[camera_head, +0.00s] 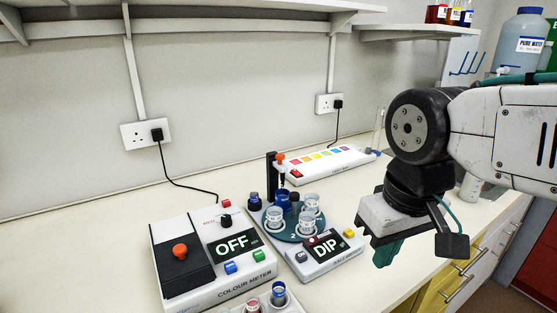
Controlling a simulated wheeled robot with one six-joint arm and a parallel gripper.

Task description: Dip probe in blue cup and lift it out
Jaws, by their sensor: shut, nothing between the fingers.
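The dip unit (325,262) is a pale grey box with a "DIP" display and a round blue-grey turntable carrying several cups. A black post (271,177) rises behind the turntable, with an orange knob (280,158) on its arm. The slim probe (283,177) hangs under that arm, above or at the blue cup (282,199); I cannot tell whether its tip is inside. My gripper (384,262), with green fingers, is shut and empty. It points down to the right of the dip unit, apart from it in the picture.
The colour meter (212,265), reading "OFF", stands left of the dip unit. A light box with coloured squares (325,165) lies behind. Small cups in a holder (279,293) stand in front. A shelf (200,12) runs above. Bare bench (90,235) lies at left.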

